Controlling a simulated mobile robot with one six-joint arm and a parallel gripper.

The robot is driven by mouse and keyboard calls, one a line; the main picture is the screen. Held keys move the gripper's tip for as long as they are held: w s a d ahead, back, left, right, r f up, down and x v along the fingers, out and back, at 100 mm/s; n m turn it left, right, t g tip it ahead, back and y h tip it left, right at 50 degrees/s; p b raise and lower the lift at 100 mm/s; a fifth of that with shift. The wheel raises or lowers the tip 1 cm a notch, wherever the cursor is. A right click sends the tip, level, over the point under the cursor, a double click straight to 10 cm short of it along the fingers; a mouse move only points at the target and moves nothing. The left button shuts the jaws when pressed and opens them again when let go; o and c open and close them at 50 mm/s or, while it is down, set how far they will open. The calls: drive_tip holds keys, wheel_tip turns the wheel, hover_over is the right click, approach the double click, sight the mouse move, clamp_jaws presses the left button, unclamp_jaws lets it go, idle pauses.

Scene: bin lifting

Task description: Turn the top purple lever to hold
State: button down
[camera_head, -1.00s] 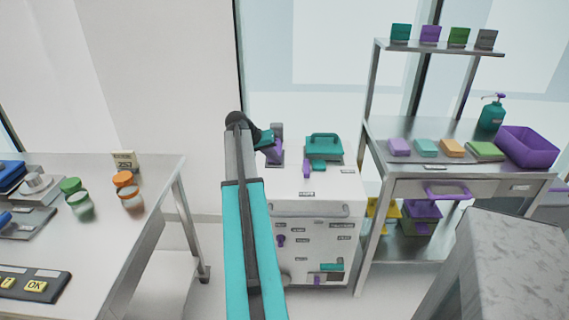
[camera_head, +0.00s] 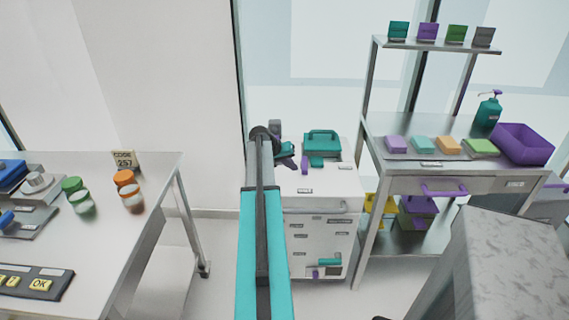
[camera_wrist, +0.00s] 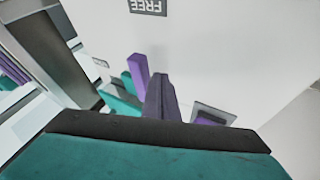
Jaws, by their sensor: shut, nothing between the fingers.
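A purple lever (camera_head: 304,163) stands on top of the white cabinet, beside a teal block (camera_head: 316,162). In the wrist view the purple lever (camera_wrist: 138,70) stands upright, just left of my fingers and beyond them. An upside-down FREE label (camera_wrist: 148,7) lies on the white surface past it. My gripper (camera_head: 293,163) is low over the cabinet top, left of the lever. Its dark fingers show close together in the wrist view (camera_wrist: 161,98), shut and empty. I cannot tell whether they touch the lever. No HOLD label can be read.
A teal handled case (camera_head: 322,142) stands behind the lever. A grey piece (camera_head: 275,130) is behind my gripper, with a grey-and-purple part (camera_wrist: 207,117) right of the fingers. A metal shelf (camera_head: 376,140) stands close right; a table (camera_head: 150,165) is left. My arm hides part of the cabinet front.

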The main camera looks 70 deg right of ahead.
drive_tip(key=shift+s+d, duration=0.2)
drive_tip(key=shift+s, duration=0.4)
idle(0.3)
